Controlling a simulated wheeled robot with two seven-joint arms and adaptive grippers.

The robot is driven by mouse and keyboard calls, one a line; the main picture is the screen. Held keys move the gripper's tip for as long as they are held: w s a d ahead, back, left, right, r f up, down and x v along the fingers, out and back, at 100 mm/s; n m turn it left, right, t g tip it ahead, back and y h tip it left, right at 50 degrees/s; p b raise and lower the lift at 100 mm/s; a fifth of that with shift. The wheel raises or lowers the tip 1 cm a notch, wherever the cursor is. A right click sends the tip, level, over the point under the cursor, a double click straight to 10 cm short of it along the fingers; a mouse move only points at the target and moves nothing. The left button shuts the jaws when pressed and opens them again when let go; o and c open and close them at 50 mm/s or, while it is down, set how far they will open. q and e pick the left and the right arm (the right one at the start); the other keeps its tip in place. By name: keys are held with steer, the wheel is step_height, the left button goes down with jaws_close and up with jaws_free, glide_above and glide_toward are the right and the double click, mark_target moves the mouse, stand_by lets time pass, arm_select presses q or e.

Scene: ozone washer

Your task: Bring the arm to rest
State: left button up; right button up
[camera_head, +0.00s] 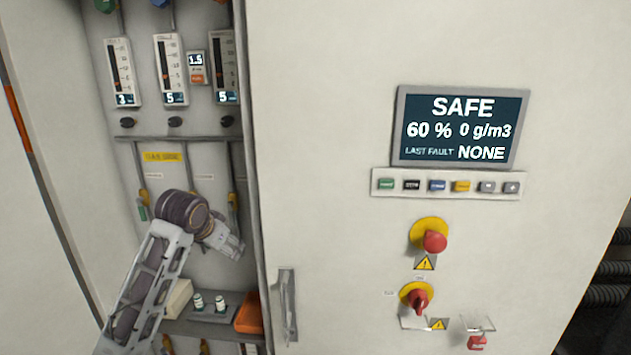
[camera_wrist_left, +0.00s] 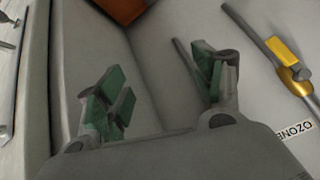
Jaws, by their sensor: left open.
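My left gripper (camera_head: 230,245) is at the end of my left arm, in front of the open bay of the washer cabinet in the head view. The arm comes up from the lower left and the gripper points right and down, near the cabinet door's edge. In the left wrist view its two green-padded fingers (camera_wrist_left: 160,95) stand wide apart with nothing between them. Beyond them are grey cabinet walls. My right gripper does not show in either view.
The door (camera_head: 340,120) carries a display (camera_head: 460,126) reading SAFE, a button row, two red knobs and a handle (camera_head: 288,305). Beside the gripper are a yellow valve lever (camera_head: 233,205) and a shelf with two small vials (camera_head: 209,302) and an orange box (camera_head: 249,314).

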arm_select(q)
steer(key=s+d+f+n+g, duration=0.2)
steer(key=s+d+f+g, duration=0.1)
steer(key=s+f, duration=2.1)
steer(key=s+f+g, duration=0.1)
steer(key=s+f, duration=0.4)
steer(key=s, duration=0.6)
step_height(320, 180, down, 35)
steer(key=s+g+b, duration=0.2)
steer(key=s+a+f+b, duration=0.1)
steer(key=s+a+f, duration=0.1)
steer(key=s+f, duration=0.8)
steer(key=s+a+f+b, duration=0.1)
steer(key=s+a+f, duration=0.1)
steer(key=s+f, duration=0.9)
steer(key=shift+s+a+f+g, duration=0.25)
steer(key=shift+s+a+g, duration=0.15)
steer(key=shift+s, duration=0.25)
